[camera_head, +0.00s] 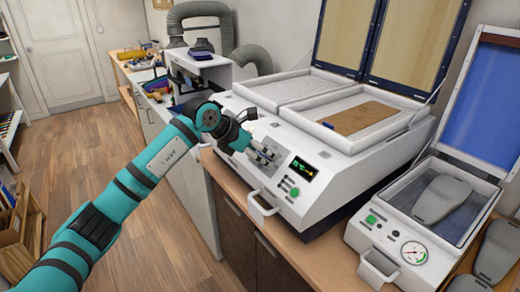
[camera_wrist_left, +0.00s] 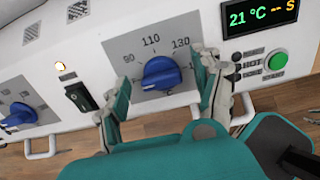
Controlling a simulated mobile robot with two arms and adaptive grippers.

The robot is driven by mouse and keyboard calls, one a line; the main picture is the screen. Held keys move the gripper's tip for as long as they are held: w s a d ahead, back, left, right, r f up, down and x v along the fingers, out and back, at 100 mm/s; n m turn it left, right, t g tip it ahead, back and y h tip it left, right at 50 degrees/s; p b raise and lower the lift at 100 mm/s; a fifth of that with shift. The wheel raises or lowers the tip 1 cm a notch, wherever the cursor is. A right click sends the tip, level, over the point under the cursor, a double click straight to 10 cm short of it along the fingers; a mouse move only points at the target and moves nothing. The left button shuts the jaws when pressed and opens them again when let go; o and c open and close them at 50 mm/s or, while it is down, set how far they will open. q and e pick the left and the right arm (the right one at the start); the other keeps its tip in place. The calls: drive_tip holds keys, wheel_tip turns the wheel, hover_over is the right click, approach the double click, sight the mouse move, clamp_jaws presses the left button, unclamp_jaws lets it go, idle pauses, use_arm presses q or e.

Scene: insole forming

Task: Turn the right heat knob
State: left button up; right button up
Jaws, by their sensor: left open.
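The right heat knob (camera_wrist_left: 160,73) is a blue dial on a grey plate marked 90, 110 and 130, on the front of the white heating machine (camera_head: 330,145). My left gripper (camera_wrist_left: 166,88) is open, with one teal-padded finger on each side of this knob; neither finger clearly touches it. In the head view my left gripper (camera_head: 262,152) is at the machine's front panel and hides the knob. A second blue knob (camera_wrist_left: 18,114) is to the left in the wrist view. My right gripper is not in view.
A display (camera_wrist_left: 260,15) reads 21 °C, with a green button (camera_wrist_left: 277,60) below it. A black switch (camera_wrist_left: 80,97) sits left of the knob. Front handles (camera_head: 262,203) stick out below the panel. A smaller white machine (camera_head: 400,235) with a gauge stands to the right.

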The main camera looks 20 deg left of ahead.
use_arm(q)
drive_tip(key=shift+f, duration=0.1)
drive_tip(key=shift+c, duration=0.6)
drive_tip(key=c, duration=1.1)
drive_tip(key=shift+o, duration=0.2)
drive_tip(key=shift+f+m+b, duration=0.15)
drive_tip(key=shift+m+b, duration=1.25)
drive_tip(key=shift+b, duration=0.05)
drive_tip(key=m+b, duration=0.3)
drive_tip(key=m, duration=0.1)
drive_tip(key=shift+d+m, duration=0.1)
drive_tip(key=shift+m, duration=0.2)
drive_tip(key=m+b, duration=0.2)
drive_tip(key=m, duration=0.3)
drive_tip(key=shift+s+g, duration=0.15)
drive_tip(key=shift+g, duration=0.15)
drive_tip(key=m+b, duration=0.1)
drive_tip(key=m, duration=0.4)
drive_tip(key=shift+m, duration=0.4)
drive_tip(key=o, duration=1.2)
drive_tip(key=shift+s, duration=0.1)
